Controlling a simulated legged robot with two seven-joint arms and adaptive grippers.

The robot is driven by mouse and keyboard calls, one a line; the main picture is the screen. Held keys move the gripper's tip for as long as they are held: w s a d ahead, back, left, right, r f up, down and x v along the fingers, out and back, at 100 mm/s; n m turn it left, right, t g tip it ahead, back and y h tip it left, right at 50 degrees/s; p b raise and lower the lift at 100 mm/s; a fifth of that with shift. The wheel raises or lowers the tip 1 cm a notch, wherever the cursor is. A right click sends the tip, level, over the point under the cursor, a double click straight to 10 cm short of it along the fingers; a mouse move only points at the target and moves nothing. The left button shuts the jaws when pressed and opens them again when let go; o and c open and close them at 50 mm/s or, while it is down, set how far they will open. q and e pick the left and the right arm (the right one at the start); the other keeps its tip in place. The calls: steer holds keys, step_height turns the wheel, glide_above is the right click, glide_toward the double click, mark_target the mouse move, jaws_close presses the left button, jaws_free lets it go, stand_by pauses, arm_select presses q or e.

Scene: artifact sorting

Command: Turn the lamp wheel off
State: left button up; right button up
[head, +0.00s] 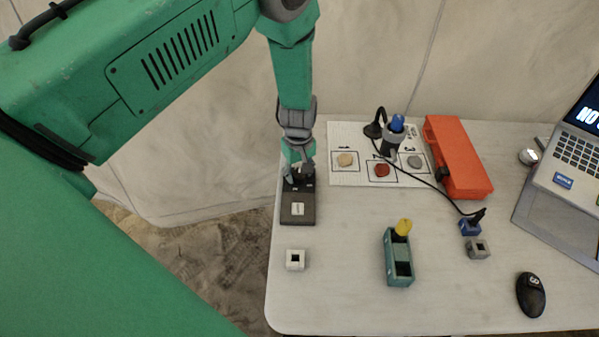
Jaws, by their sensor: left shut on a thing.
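A dark box (298,213) with a small white label lies at the left edge of the table. My left gripper (299,172) comes down from above onto the far end of this box. It is shut on a small dark part there, which seems to be the lamp wheel; the fingers hide most of it, so its turn position cannot be told. A dark lamp-like thing with a blue top (396,124) stands at the back over a white sheet, with a black cable near it. My right gripper is not in view.
The white sheet (340,178) holds several stones in marked boxes. An orange case (458,160), a laptop (576,150) and a black mouse (530,295) are at the right. A teal holder with a yellow knob (398,262) and a white block (295,260) stand nearer.

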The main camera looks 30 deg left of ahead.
mark_target(300, 172)
arm_select(q)
steer(key=shift+w+n, duration=0.1)
steer(key=shift+n, duration=1.8)
steer(key=shift+r, duration=0.1)
steer(key=o, duration=1.1)
steer(key=shift+o, duration=0.2)
steer(key=shift+r, duration=0.1)
step_height(300, 172, up, 12)
steer(key=shift+f, duration=0.25)
